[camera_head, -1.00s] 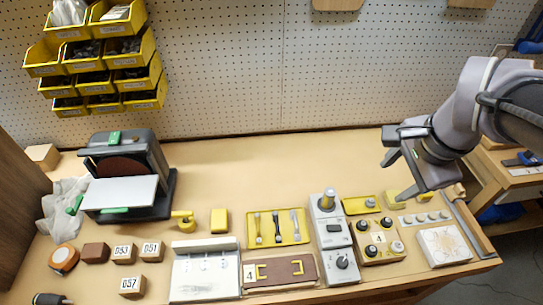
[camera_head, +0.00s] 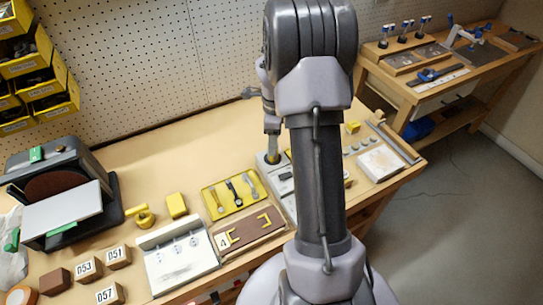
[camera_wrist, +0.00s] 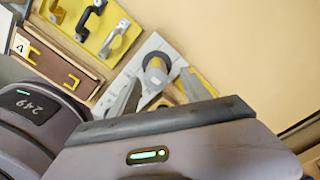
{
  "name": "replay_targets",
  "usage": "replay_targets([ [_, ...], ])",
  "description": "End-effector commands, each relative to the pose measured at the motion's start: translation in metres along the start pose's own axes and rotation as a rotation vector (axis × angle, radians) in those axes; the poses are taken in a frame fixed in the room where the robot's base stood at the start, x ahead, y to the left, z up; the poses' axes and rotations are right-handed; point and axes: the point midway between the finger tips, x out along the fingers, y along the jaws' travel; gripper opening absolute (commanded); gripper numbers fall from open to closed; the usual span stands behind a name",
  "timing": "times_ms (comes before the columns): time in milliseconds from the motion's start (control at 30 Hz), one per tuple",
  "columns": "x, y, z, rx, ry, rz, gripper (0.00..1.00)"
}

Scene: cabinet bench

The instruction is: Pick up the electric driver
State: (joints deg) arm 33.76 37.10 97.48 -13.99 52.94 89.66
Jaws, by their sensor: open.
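No thing in view can be surely told as the electric driver. An upright grey and yellow cylinder (camera_wrist: 157,70) stands on a grey panel (camera_wrist: 140,58) in the wrist view. My gripper (camera_wrist: 161,80) is open, with its fingertips on either side of the cylinder's image; I cannot tell whether they touch it. In the head view my arm hides most of my gripper and part of the grey panel (camera_head: 283,172).
A yellow tray (camera_head: 217,188) with several handles and a brown plate (camera_head: 250,232) lie left of the panel. A black machine (camera_head: 112,205) stands further left. A second bench (camera_head: 455,85) is at the back right. The bench's rear strip is mostly clear.

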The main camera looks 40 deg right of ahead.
Motion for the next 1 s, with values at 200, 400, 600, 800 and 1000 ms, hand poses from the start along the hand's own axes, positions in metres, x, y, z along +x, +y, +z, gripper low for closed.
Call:
replay_targets([
  [200, 0.038, 0.006, 0.003, -0.002, 0.000, 0.002, 0.56],
  [400, 0.052, 0.005, 0.002, -0.001, 0.000, 0.000, 0.56],
  [600, 0.051, 0.005, 0.003, -0.001, 0.000, 0.000, 0.34],
  [800, 0.051, 0.005, 0.003, -0.001, 0.000, 0.000, 0.00],
  [1000, 0.051, 0.005, 0.003, -0.001, 0.000, 0.000, 0.00],
])
